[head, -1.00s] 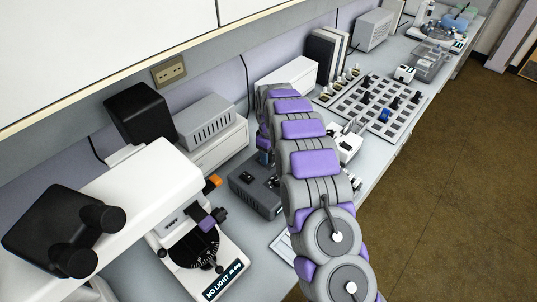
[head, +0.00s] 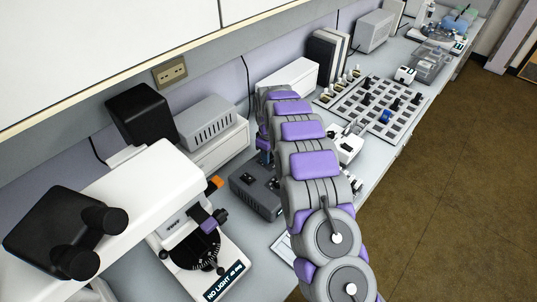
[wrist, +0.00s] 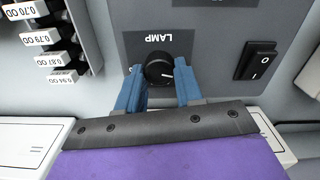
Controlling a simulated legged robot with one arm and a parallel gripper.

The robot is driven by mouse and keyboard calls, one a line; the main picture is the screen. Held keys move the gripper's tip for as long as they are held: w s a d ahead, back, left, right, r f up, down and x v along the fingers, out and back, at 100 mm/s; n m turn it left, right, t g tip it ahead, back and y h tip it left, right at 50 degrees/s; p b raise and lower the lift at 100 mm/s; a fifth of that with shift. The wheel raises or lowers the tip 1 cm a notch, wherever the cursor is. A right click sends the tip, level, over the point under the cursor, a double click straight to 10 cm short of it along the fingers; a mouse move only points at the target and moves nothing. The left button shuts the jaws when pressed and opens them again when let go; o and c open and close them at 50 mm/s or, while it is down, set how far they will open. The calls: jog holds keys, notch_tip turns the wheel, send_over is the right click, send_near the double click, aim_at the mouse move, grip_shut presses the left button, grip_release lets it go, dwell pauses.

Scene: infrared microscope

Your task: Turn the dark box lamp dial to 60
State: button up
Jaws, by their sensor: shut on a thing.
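The pointer line aims right and slightly down in that view. My gripper (wrist: 160,78) has its two blue fingers on either side of the dial, shut on it. Part of the scale is hidden by the fingers, so I cannot read the setting. In the head view my gripper (head: 264,146) is small and the dial is hidden behind my arm.
A black rocker switch (wrist: 260,61) is beside the dial. A rack with OD labels (wrist: 48,38) stands at the wrist view's left. In the head view, a dark grey control box (head: 250,192) and a microscope (head: 190,245) with a NO LIGHT display are nearby.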

jog(key=shift+d, duration=0.1)
jog(key=m+p, duration=0.3)
jog(key=shift+s+r+m, duration=0.1)
jog(key=shift+m, duration=0.2)
jog(key=m+p, duration=0.3)
jog(key=m, duration=0.1)
jog(key=shift+m, duration=0.3)
jog(key=m+p, duration=0.2)
jog(key=m, duration=0.3)
jog(key=shift+p, duration=0.35)
jog(key=shift+s+f+m+p, duration=0.15)
jog(key=shift+m+p, duration=0.5)
jog(key=shift+m, duration=1.65)
